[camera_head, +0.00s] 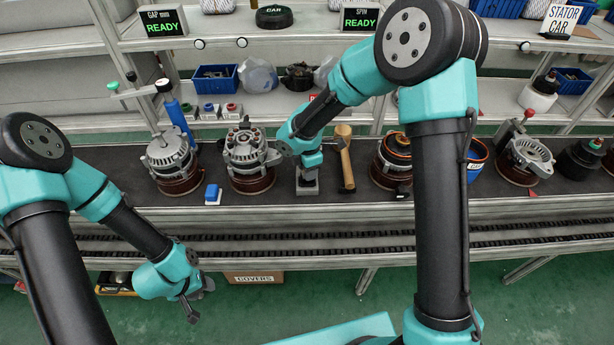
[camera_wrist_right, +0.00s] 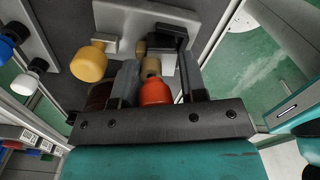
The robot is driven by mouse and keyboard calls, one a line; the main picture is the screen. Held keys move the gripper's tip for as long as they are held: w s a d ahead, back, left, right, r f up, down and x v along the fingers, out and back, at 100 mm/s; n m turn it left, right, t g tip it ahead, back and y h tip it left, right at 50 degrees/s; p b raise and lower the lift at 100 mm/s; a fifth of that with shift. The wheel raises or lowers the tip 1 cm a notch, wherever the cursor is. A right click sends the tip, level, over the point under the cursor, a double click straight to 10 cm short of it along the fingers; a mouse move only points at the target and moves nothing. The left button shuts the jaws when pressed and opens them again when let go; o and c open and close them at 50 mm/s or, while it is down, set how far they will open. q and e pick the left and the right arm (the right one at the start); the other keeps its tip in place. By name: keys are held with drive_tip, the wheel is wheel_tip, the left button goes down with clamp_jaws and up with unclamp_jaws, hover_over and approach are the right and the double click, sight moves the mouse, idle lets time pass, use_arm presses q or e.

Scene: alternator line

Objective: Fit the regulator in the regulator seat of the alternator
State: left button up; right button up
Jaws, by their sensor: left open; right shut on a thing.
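An alternator (camera_head: 247,150) with a grey metal housing stands on a brown round base on the bench, beside my right gripper (camera_head: 308,178). In the right wrist view the right gripper's fingers (camera_wrist_right: 158,75) are shut around an orange-red rounded piece (camera_wrist_right: 155,92) with a tan-brown part beyond it. I cannot tell whether this is the regulator. In the head view that gripper points down over a pale block and hides what it holds. The regulator seat cannot be made out. My left gripper (camera_head: 192,304) is open and empty, low in front of the bench.
A second alternator (camera_head: 170,155) stands to the left, with a blue-and-white piece (camera_head: 212,194) between the two. A wooden-handled mallet (camera_head: 345,160) lies just right of my right gripper. More units (camera_head: 525,160) stand farther right. The conveyor rails (camera_head: 340,238) run along the front.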

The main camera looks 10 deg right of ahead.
drive_tip(key=shift+r, duration=1.55)
drive_tip(key=shift+s+r, duration=0.15)
drive_tip(key=shift+r, duration=0.1)
drive_tip(key=s+a+r, duration=0.1)
drive_tip(key=s+a, duration=0.3)
drive_tip(key=s, duration=1.1)
drive_tip(key=shift+r, duration=0.2)
